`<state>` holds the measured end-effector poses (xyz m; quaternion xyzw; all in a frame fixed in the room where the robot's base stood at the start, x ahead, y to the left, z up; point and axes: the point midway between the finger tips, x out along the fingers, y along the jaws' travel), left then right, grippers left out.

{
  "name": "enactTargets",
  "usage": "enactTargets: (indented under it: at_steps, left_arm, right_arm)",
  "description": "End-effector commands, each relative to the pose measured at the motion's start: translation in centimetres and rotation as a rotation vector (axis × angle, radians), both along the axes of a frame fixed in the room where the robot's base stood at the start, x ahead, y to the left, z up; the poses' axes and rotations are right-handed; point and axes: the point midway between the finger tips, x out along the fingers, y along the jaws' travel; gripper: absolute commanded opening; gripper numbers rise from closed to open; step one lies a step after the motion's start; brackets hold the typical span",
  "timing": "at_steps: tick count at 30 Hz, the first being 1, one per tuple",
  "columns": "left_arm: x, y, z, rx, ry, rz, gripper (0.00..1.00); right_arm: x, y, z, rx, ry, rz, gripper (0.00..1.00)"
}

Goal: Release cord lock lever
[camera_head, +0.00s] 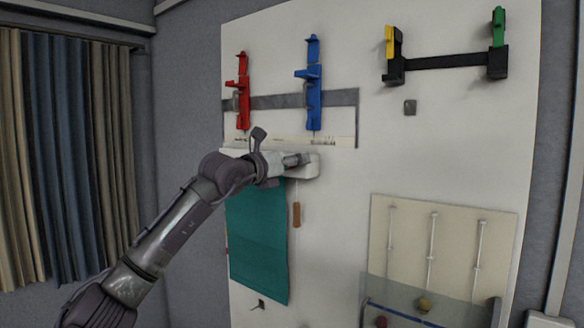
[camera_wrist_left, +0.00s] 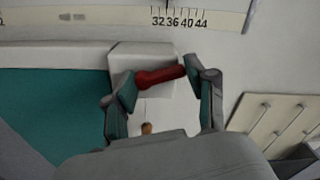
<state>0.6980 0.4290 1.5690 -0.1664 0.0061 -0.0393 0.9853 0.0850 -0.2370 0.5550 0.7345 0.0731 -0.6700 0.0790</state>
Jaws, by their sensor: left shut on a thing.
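A white box-shaped cord lock housing (camera_head: 312,172) sits at the right end of a teal blind (camera_head: 258,245). In the wrist view, the housing (camera_wrist_left: 140,55) has a short red lever (camera_wrist_left: 160,76) in front of it. My left gripper (camera_wrist_left: 163,82) has a finger at each end of this lever and is shut on it. In the head view my left gripper (camera_head: 298,160) is at the housing and hides the lever. A brown cord pull (camera_head: 297,215) hangs below the housing; it also shows in the wrist view (camera_wrist_left: 147,128). My right gripper is not in view.
Red (camera_head: 243,92) and blue (camera_head: 313,85) clamps hang on a grey rail above the arm. A black bar clamp (camera_head: 445,61) is at upper right. A slotted cream panel (camera_head: 455,235) with a clear cover is at lower right. Curtains (camera_head: 65,150) hang at left.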

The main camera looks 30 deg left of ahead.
Motion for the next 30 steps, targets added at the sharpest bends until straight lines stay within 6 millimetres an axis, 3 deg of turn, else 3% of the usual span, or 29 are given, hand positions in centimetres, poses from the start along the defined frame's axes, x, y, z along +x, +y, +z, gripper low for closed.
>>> enactTargets:
  at_steps: [3,4,8,20,23,30]
  left_arm:
    - [0.0,0.0,-0.1,0.003,0.003,0.001,0.21]
    - [0.0,0.0,-0.1,0.003,0.003,0.001,0.59]
    - [0.0,0.0,-0.1,0.002,0.003,0.001,0.81]
    - [-0.5,0.1,0.0,0.001,0.001,0.002,0.81]
    - [-1.8,0.3,-0.1,0.003,0.003,0.002,0.81]
    - [-6.9,0.7,-0.2,0.005,0.003,0.004,0.81]
  right_arm:
    - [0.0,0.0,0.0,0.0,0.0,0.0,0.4]
    - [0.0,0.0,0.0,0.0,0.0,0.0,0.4]
    - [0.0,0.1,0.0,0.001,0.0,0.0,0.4]
    - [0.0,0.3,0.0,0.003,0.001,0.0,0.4]
    - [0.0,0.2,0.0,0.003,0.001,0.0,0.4]
    - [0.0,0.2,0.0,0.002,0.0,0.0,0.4]
